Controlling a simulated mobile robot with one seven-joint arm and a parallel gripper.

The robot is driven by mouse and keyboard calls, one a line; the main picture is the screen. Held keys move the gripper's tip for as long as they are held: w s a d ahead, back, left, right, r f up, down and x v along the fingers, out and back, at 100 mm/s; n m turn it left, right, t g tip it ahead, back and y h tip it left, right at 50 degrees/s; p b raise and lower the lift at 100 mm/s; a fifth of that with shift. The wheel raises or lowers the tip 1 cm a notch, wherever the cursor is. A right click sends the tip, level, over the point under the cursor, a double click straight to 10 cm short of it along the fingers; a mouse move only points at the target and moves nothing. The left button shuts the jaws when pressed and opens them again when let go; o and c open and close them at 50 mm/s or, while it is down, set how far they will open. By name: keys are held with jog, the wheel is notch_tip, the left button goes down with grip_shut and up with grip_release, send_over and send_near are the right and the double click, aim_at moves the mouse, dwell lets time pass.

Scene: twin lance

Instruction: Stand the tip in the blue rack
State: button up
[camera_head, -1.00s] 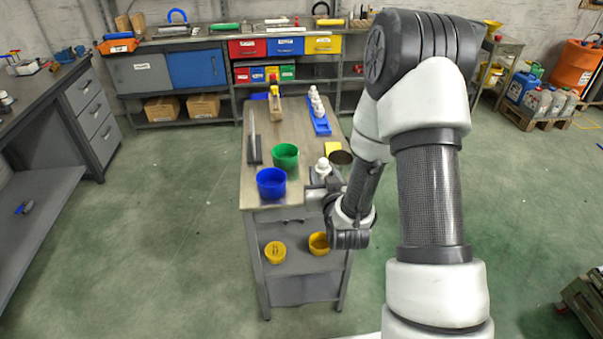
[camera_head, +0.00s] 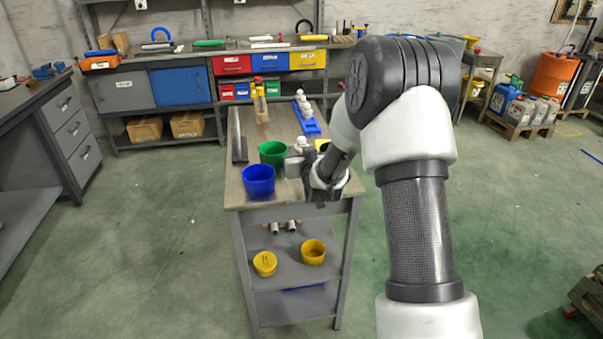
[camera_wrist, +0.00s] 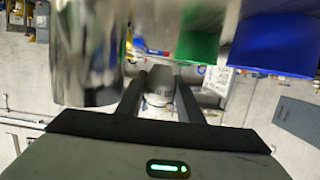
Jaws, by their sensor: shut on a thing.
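The blue rack (camera_head: 305,118) lies at the right of the bench top, beyond the cups, with several white tips (camera_head: 305,104) standing in it. My gripper (camera_head: 300,158) is over the near right part of the bench, on the near side of the rack. It is shut on a white tip (camera_head: 301,144), which shows above the fingers, apart from the rack. In the wrist view a pale piece of the tip (camera_wrist: 159,88) sits between my dark fingers (camera_wrist: 160,98). The tip's lower part is hidden by the gripper.
A green cup (camera_head: 272,155) and a blue cup (camera_head: 258,182) stand just left of my gripper. A shiny metal thing (camera_wrist: 88,50) is close by in the wrist view.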

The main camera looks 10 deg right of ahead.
jog(key=shift+f+b, duration=0.35)
jog(key=shift+f, duration=2.95)
jog(key=shift+f, duration=0.2)
jog(key=o, duration=1)
jog(key=shift+c, duration=0.2)
